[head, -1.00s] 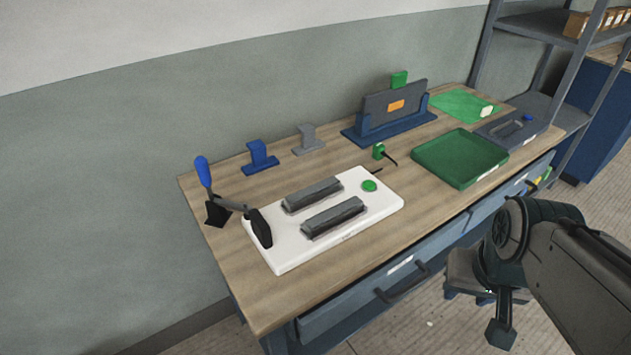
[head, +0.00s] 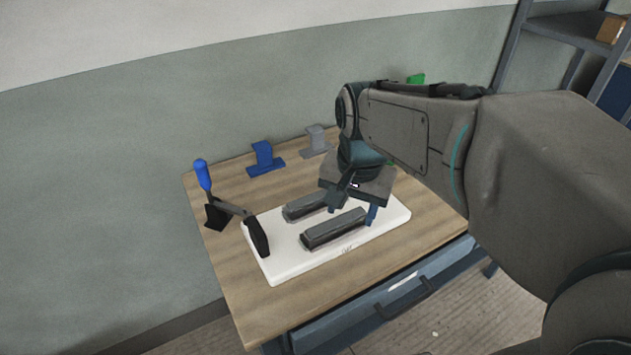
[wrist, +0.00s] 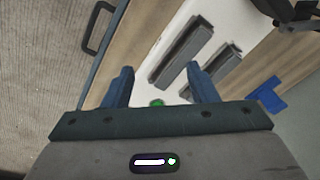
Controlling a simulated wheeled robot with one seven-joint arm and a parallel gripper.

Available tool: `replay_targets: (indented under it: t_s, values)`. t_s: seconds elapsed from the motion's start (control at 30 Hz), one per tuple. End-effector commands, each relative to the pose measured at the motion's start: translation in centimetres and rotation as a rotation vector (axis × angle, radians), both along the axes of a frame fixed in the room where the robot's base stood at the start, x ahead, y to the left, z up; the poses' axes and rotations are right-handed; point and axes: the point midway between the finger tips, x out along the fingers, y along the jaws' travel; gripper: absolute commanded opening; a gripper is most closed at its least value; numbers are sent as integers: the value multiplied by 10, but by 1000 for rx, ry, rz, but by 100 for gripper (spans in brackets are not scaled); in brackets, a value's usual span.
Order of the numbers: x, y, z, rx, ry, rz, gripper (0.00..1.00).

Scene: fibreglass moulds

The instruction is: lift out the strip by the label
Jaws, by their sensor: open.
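Two long dark-grey moulds lie side by side on a white board (head: 285,264). The near mould (head: 334,229) and the far mould (head: 303,206) also show in the wrist view, as a left one (wrist: 184,43) and a right one (wrist: 215,68). I cannot make out a separate strip or a label on either. My gripper (head: 356,205) is open and empty above the board's right end. In the wrist view its blue fingers (wrist: 161,76) are spread, with the moulds beyond them. A green disc (wrist: 157,103) on the board shows between the fingers, low down.
A blue stand (head: 264,158) and a grey stand (head: 317,141) are behind. My arm hides most of the bench's right side. The bench front left is clear.

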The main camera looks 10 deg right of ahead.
Motion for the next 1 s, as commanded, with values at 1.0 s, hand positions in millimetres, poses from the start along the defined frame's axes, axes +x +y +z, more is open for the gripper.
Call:
replay_targets:
  t_s: [1.0]
  values:
    - [76,0,-53,49,131,-674,53]
